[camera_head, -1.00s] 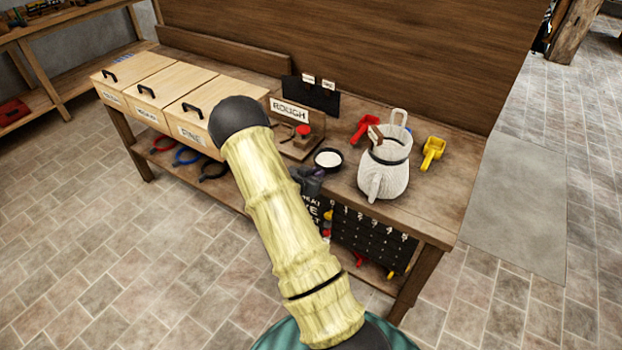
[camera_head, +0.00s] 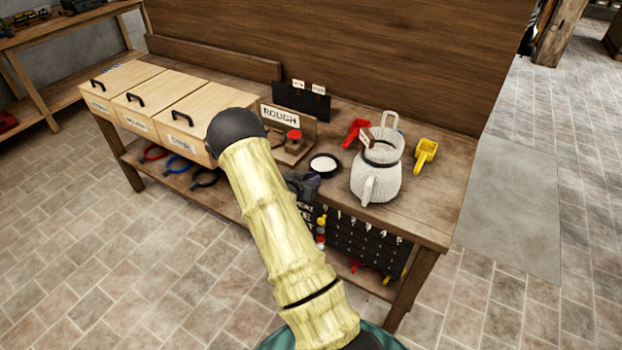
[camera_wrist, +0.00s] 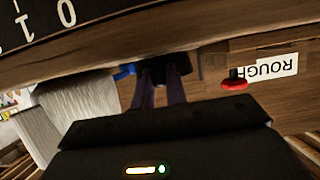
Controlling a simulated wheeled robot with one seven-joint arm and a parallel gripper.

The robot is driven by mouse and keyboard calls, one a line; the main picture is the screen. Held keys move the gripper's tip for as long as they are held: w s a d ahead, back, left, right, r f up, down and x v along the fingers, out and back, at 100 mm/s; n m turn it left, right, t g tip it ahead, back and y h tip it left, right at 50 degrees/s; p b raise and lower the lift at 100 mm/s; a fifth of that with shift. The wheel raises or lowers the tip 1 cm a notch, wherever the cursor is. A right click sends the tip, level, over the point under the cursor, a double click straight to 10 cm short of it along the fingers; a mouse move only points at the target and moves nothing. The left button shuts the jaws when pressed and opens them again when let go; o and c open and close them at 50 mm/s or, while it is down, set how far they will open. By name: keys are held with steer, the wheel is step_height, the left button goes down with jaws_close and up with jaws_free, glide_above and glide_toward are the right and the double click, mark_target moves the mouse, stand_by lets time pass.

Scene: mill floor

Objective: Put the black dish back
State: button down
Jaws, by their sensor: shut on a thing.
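The black dish (camera_head: 325,165) is round and shallow, with white material in it. It is level near the front of the bench, left of the white jug. My gripper (camera_head: 307,182) is at the near left side of the dish, partly hidden behind my arm, and is shut on it. In the wrist view my dark fingers (camera_wrist: 163,82) close at a dark piece in the middle, and the dish's shape is hard to make out there. I cannot tell whether the dish touches the bench top.
The white jug (camera_head: 377,172) stands close right of the dish. A red scoop (camera_head: 356,131) and a yellow scoop (camera_head: 425,156) lie behind and right. A ROUGH sign (camera_head: 280,115) with a red-topped piece (camera_head: 293,136) stands behind left. Lidded wooden bins (camera_head: 150,92) fill the bench's left.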

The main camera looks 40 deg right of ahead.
steer(key=c, duration=1.3)
jaws_free()
steer(key=v, duration=1.7)
steer(key=shift+a+b, duration=0.2)
steer(key=shift+b, duration=0.2)
